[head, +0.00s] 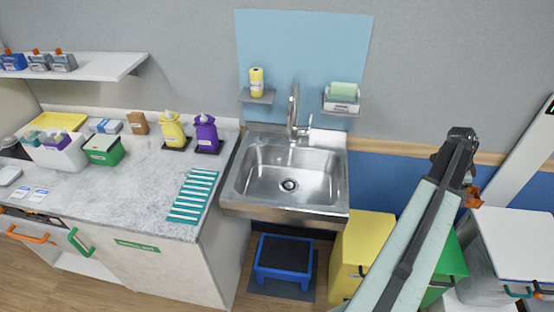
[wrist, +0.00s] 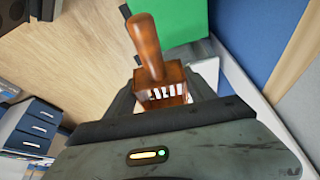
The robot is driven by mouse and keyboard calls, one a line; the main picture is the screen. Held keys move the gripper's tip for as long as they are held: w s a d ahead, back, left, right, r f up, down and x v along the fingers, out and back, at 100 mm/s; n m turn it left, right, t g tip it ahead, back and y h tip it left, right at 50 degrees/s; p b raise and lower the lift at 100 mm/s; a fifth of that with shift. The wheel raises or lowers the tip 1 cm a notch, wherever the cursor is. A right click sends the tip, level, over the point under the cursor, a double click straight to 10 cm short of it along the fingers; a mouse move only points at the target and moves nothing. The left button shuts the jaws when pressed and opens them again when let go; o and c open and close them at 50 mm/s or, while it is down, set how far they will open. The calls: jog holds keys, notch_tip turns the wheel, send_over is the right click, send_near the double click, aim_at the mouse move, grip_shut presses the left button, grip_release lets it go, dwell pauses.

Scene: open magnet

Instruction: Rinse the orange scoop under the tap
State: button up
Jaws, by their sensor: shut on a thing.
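The orange scoop (wrist: 147,48) shows in the wrist view as a brown-orange handle on a box-like part, held in my gripper (wrist: 162,100). In the head view a small orange piece of the scoop (head: 473,197) shows beside the end of my arm; the rest is hidden. My gripper (head: 468,180) is shut on it, to the right of the sink and apart from it. The steel sink (head: 240,190) has an empty-looking basin with a drain. The tap (head: 294,108) rises at its back edge. I see no water running.
The counter (head: 140,205) left of the sink holds a striped teal cloth (head: 193,195), yellow and purple bottles and bins. Yellow (head: 362,245) and green bins stand below right. A blue stool (head: 284,258) is under the sink. Small shelves flank the tap.

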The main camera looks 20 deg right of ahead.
jog(key=shift+s+d, duration=0.1)
jog(key=shift+d, duration=0.05)
jog(key=shift+s+d, duration=0.3)
jog(key=shift+d, duration=0.05)
jog(key=shift+a, duration=0.1)
dwell(0.3)
jog(key=shift+w+a, duration=0.4)
jog(key=shift+s+d, duration=0.1)
jog(key=shift+d, duration=0.05)
jog(key=shift+s+d, duration=0.3)
jog(key=shift+d, duration=0.05)
dwell(0.4)
jog(key=shift+w+a, duration=0.4)
jog(key=shift+a, duration=0.1)
